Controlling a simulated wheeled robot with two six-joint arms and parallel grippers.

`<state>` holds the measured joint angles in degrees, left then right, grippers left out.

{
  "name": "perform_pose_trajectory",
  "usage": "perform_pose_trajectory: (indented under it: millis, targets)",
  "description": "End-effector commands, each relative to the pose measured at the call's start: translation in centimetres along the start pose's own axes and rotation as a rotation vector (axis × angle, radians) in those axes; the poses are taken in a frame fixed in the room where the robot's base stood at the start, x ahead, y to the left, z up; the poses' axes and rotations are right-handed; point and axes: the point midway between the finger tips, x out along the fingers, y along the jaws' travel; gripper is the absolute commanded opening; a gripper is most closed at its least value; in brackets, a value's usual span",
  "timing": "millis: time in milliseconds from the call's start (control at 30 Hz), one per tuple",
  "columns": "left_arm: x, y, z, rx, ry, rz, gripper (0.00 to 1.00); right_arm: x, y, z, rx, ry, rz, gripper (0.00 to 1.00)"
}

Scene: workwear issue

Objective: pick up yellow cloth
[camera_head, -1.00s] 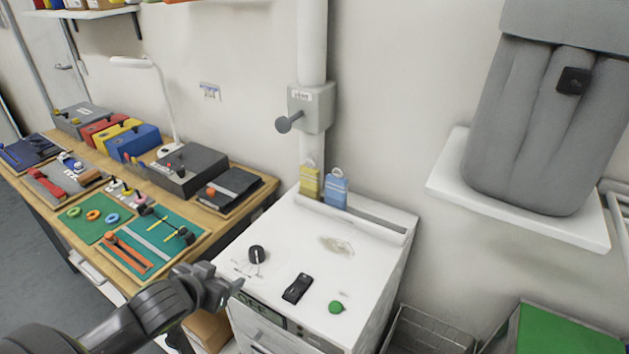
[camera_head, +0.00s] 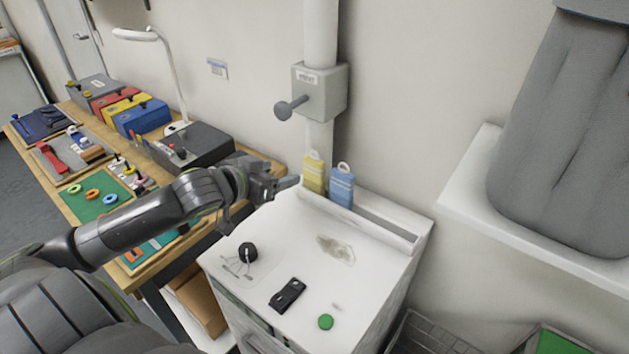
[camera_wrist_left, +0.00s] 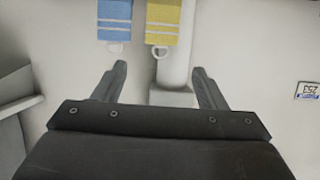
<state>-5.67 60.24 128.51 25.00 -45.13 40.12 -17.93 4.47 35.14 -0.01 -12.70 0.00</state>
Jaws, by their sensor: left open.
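The yellow cloth (camera_head: 313,174) has pale stripes and a small white loop on top. It stands at the back edge of the white cabinet, beside a blue cloth (camera_head: 341,188). My left gripper (camera_head: 284,187) is just to the left of the yellow cloth in the head view, apart from it. In the left wrist view, the gripper (camera_wrist_left: 158,78) has its two fingers spread with nothing between them. The yellow cloth (camera_wrist_left: 162,22) shows there upside down, beyond the fingertips, with the blue cloth (camera_wrist_left: 115,20) to its left. My right gripper is out of view.
The white cabinet (camera_head: 290,228) has a black knob (camera_head: 248,252), a black switch (camera_head: 287,294) and a green button (camera_head: 326,322) on top. A grey valve box (camera_head: 320,91) on the pipe is above the cloths. The wooden bench at left holds several boxes and trays.

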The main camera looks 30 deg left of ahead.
Motion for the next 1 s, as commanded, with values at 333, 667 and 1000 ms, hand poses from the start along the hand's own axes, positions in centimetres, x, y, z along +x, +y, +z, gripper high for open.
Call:
perform_pose_trajectory:
  millis: [333,667,1000]
  targets:
    - [4.5,0.1,-0.1,-0.006,0.001,0.002,0.65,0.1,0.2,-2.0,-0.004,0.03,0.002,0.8]
    - [7.9,0.1,0.0,0.0,-0.001,0.002,0.65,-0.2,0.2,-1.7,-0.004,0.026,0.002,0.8]
    - [10.7,-0.2,-0.2,-0.005,-0.002,0.002,0.65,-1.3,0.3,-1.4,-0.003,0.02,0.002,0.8]
